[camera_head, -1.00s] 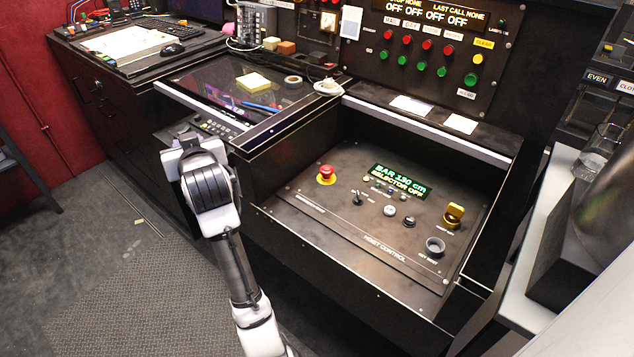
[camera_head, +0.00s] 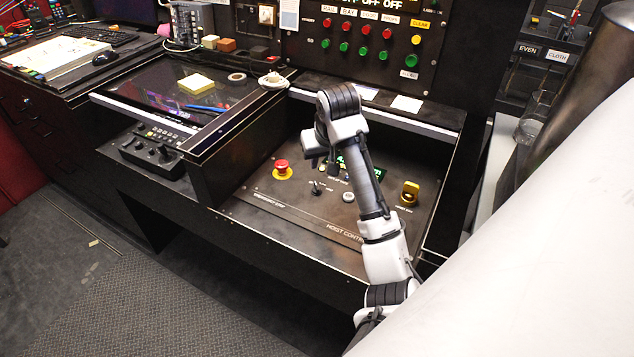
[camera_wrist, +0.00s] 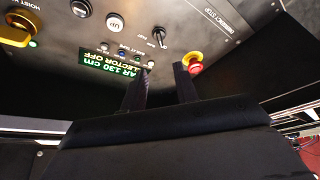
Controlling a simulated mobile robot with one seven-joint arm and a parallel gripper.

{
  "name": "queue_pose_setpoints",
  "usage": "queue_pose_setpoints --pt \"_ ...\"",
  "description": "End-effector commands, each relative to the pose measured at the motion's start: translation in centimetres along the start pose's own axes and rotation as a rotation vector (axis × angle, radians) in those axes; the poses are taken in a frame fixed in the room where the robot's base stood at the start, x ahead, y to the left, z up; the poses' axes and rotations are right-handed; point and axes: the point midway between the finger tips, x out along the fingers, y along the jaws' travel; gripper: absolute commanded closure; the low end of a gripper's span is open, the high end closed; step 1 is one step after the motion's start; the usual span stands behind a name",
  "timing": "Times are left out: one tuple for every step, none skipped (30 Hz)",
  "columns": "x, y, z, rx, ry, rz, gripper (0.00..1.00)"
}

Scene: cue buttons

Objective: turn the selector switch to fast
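The hoist control panel (camera_head: 262,207) is a dark sloped plate.
A red mushroom button (camera_head: 282,168) on a yellow base sits left of the lever; in the wrist view it is close by the right finger. A yellow key switch (camera_head: 410,193) and a pale round button (camera_head: 348,197) lie to the right. Walls flank the recessed panel.

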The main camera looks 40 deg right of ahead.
Motion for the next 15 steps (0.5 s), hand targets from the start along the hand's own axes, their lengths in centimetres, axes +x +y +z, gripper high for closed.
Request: queue_pose_setpoints --pt "0.8 0.1 0.2 0.0 -0.002 0.001 0.7" --pt "1.1 0.0 0.2 0.001 -0.001 0.001 0.7" --pt "1.7 0.0 0.2 0.001 0.0 0.001 0.7" --pt "2.2 0.1 0.2 0.001 0.0 0.001 0.7" --pt "2.8 0.0 0.2 0.001 0.0 0.001 0.7" --pt "3.5 0.0 0.3 0.001 -0.001 0.001 0.7" --pt "4.0 0.0 0.3 0.001 0.0 0.001 0.7" --pt "4.6 0.0 0.3 0.001 0.001 0.001 0.7" --pt "5.3 0.0 0.2 0.001 0.001 0.002 0.7" --pt "5.8 0.0 0.2 0.001 0.001 0.002 0.7" --pt "6.3 0.0 0.2 0.001 0.001 0.002 0.7" --pt "7.0 0.0 0.2 0.001 0.001 0.001 0.7" --pt "7.5 0.0 0.2 0.0 0.001 0.001 0.7" --pt "8.1 0.0 0.2 0.001 0.001 0.001 0.7" --pt "8.7 0.0 0.2 0.001 0.002 0.001 0.7"
